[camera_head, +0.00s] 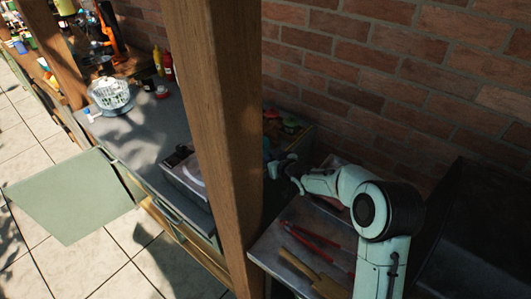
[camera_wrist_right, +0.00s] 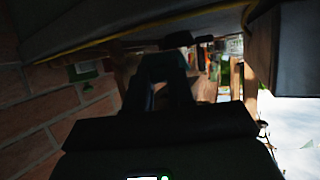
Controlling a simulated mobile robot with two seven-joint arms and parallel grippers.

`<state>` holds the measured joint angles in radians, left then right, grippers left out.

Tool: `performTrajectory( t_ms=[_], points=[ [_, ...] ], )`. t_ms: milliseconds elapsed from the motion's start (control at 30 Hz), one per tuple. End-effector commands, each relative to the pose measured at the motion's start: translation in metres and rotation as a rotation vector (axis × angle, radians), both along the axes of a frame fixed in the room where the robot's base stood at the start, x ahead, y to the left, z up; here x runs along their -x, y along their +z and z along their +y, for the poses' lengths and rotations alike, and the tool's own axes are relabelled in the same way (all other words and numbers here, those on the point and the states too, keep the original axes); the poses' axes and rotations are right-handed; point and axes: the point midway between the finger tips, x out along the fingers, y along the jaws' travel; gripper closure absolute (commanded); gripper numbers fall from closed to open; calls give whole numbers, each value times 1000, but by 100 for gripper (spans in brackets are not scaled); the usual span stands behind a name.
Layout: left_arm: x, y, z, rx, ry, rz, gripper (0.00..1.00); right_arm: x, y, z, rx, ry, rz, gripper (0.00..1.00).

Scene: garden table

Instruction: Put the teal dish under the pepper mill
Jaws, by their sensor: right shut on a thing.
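My right gripper (camera_head: 280,168) is beside the wooden post, at the far end of the grey side shelf. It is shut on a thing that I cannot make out. I cannot pick out the pepper mill. The post hides part of the counter. My left gripper is not in view.
The wooden post (camera_head: 226,120) stands close to my right gripper. A brick wall (camera_head: 400,60) is behind. Red-handled tongs (camera_head: 312,243) and a wooden spatula (camera_head: 305,272) lie on the side shelf.

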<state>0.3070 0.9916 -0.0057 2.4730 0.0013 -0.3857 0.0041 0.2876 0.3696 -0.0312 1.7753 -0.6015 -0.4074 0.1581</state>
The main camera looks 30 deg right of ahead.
Motion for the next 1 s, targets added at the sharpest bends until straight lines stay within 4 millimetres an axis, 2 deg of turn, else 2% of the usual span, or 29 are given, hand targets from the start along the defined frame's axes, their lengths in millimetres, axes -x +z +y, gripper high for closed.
performTrajectory(
  t_ms=[100, 200, 300, 1000],
  points=[
    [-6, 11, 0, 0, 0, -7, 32, -22, 3, 1, -1, 2, -2, 100],
    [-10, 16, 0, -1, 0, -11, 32, -32, -1, 1, -1, 2, 0, 100],
    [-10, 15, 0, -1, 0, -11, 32, -30, -10, 1, 0, 1, -1, 100],
    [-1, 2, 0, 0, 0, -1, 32, -29, -24, 0, 0, 1, -1, 100]
  ],
)
